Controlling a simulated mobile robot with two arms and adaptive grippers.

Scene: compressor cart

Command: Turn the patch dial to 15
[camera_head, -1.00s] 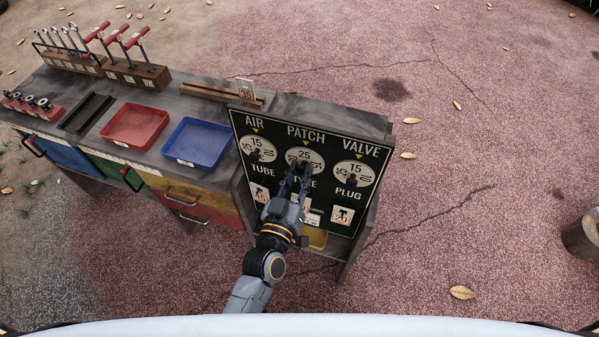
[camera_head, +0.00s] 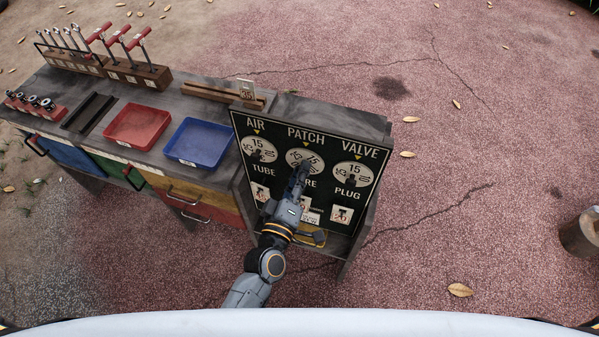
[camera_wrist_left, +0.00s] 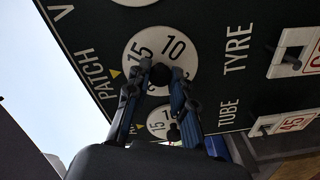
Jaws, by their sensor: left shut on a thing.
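The patch dial (camera_head: 294,156) is a white disc in the middle of the black panel's upper row, under the word PATCH. It fills the top middle of the left wrist view (camera_wrist_left: 158,48). The yellow marker (camera_wrist_left: 115,73) points at its rim; the 15 stands a little to one side of it, to its right in the head view, and tilted. The 10 follows further around. My left gripper (camera_head: 302,168) is shut on the dial's black knob (camera_wrist_left: 160,74), a finger on either side. The fingers hide part of the numbers. My right gripper is not in view.
The air dial (camera_head: 257,148) and valve dial (camera_head: 352,174) flank the patch dial closely. A bench with a blue tray (camera_head: 199,143), a red tray (camera_head: 137,126) and racked tools stands left. The ground right of the panel is open.

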